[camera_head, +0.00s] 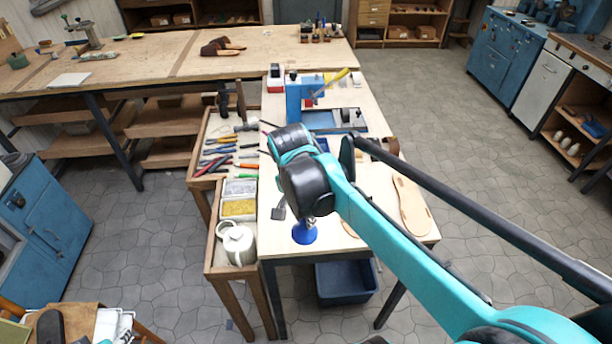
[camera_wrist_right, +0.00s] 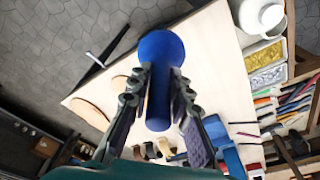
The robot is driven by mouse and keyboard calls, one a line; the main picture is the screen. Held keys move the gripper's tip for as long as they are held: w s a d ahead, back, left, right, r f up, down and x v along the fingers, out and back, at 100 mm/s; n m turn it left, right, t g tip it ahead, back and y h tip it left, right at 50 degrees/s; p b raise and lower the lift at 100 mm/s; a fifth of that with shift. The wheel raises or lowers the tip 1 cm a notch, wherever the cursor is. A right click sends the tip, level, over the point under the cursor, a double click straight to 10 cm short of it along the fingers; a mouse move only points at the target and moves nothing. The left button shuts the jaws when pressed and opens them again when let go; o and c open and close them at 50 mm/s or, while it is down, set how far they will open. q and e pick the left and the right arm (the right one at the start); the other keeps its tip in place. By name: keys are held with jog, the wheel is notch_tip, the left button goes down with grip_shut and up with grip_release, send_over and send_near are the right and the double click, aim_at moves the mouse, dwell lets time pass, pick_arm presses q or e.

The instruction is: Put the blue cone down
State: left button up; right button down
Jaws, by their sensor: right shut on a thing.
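The blue cone (camera_head: 304,233) shows below my right wrist, near the front edge of the wooden worktable (camera_head: 345,246). My right gripper (camera_wrist_right: 160,88) is shut on the blue cone, with one finger on each side of its narrow part. In the right wrist view the cone's wide round end (camera_wrist_right: 162,46) points away from the palm. In the head view my wrist hides the upper part of the cone and most of the fingers. I cannot tell whether the cone touches the tabletop. My left gripper is not in view.
A white jug (camera_head: 238,245) and a tray of yellow bits (camera_head: 239,208) stand on the side shelf at the left. A blue press (camera_head: 307,98) stands toward the back. A sandal sole (camera_head: 411,206) lies at the right. Bare tabletop surrounds the cone.

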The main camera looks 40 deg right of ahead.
jog(key=shift+w+a+f+b, duration=0.15)
jog(key=shift+w+f+b, duration=0.6)
jog(key=shift+w+f, duration=0.9)
jog(key=shift+w+a+f+b, duration=0.15)
jog(key=shift+w+f+b, duration=0.6)
jog(key=shift+w+f, duration=0.95)
jog(key=shift+w+a+f+b, duration=0.15)
jog(key=shift+w+f+b, duration=0.6)
jog(key=shift+w+f, duration=0.9)
jog(key=shift+f, duration=0.2)
jog(key=c, duration=1.4)
grip_release()
jog(key=shift+r, duration=0.15)
